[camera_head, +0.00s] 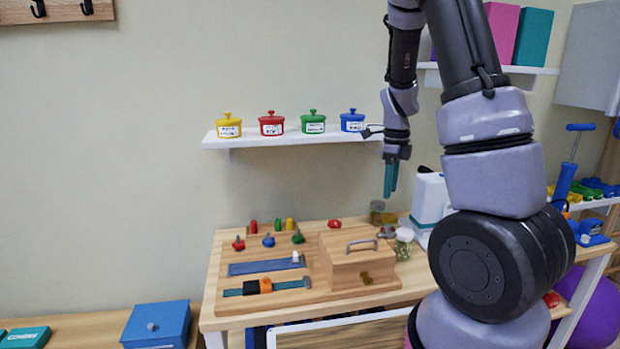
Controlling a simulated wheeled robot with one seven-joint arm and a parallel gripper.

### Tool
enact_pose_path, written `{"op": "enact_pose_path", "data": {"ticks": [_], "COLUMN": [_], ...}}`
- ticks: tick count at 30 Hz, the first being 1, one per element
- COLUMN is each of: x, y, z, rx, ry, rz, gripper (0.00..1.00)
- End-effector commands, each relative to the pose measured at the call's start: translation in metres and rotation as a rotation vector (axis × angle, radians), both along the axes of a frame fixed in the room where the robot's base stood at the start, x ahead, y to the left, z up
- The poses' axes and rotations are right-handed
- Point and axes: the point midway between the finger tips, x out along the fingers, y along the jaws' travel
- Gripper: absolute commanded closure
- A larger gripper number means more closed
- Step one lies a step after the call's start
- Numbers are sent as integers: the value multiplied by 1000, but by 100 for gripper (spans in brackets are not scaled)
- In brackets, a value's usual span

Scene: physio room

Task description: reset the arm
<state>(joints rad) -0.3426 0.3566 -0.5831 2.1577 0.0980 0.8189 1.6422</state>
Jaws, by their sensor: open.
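My arm rises on the right side of the head view and bends down at the wrist. My gripper (390,180) hangs pointing down, with teal fingers, in front of the wall above the back right of the wooden table (212,300). Nothing shows between the fingers. It is apart from the board and the jars below it. My upper arm and a large dark joint hide part of the table's right side.
A wooden activity board (322,296) with pegs, sliders and a handled box lies on the table. Small jars (404,244) and a white device (430,205) stand right of it. A shelf (290,138) holds yellow, red, green and blue pots. A blue box (157,325) sits lower left.

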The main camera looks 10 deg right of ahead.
Motion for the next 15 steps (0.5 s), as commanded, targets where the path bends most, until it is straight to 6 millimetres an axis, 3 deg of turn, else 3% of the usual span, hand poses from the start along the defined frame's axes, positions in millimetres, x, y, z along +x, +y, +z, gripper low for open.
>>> {"op": "enact_pose_path", "data": {"ticks": [5, 11, 15], "x": [-10, -41, -72], "y": [15, 45, 62], "z": [35, 106, 151], "rx": [57, 93, 45], "ry": [-72, -251, -381], "rz": [180, 607, 922], "gripper": [46, 46, 46]}}
